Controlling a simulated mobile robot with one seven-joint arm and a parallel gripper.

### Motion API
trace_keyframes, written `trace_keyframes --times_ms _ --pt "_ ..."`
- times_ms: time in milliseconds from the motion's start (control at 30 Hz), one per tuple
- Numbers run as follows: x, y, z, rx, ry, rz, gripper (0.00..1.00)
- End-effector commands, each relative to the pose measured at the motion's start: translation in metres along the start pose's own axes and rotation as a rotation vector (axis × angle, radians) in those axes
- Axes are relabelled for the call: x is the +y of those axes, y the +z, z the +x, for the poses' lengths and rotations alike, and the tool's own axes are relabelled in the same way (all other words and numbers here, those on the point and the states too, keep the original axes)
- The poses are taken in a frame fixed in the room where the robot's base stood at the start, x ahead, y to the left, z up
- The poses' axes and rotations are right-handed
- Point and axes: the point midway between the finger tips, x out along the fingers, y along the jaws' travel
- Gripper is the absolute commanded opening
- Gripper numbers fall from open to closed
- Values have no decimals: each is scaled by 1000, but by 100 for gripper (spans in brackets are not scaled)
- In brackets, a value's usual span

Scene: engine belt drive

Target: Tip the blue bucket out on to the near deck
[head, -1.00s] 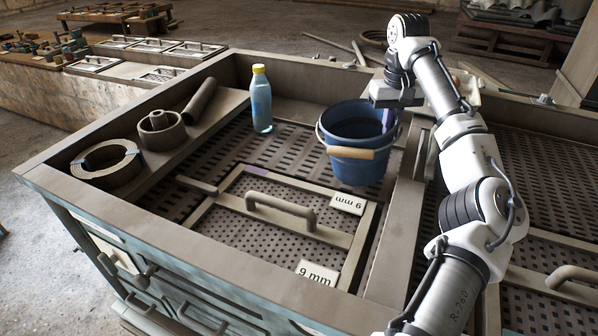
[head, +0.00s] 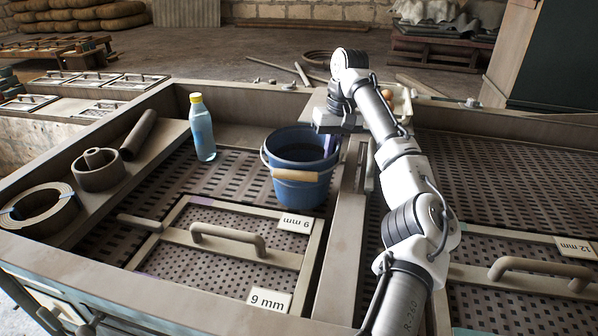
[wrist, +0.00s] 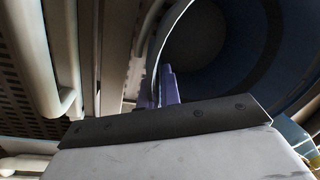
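The blue bucket (head: 299,190) stands upright on the slotted grating, behind the near deck. It has a pale wooden grip on its wire handle, which hangs at the front. Its inside is dark and I cannot tell what it holds. My gripper (head: 334,146) is at the bucket's right rim, with purple fingers. In the wrist view the rim runs down between the fingers (wrist: 163,88), which look shut on it. The near deck (head: 220,242) is a framed perforated panel with a bar handle and "9 mm" labels, in front of the bucket.
A blue bottle with a yellow cap (head: 203,130) stands left of the bucket. A coil (head: 40,208), a ring part (head: 98,168) and a tube (head: 138,135) lie on the left ledge. A beam (head: 340,240) separates the right bay, with a "12 mm" panel.

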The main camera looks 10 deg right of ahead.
Motion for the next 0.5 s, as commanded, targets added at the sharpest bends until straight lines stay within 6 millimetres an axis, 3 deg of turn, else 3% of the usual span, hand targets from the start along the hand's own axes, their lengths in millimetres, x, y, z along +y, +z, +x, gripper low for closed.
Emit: trace_keyframes --times_ms 167,500 --pt "-1 0 -10 2 3 0 0" --pt "-7 0 -50 1 4 1 0"
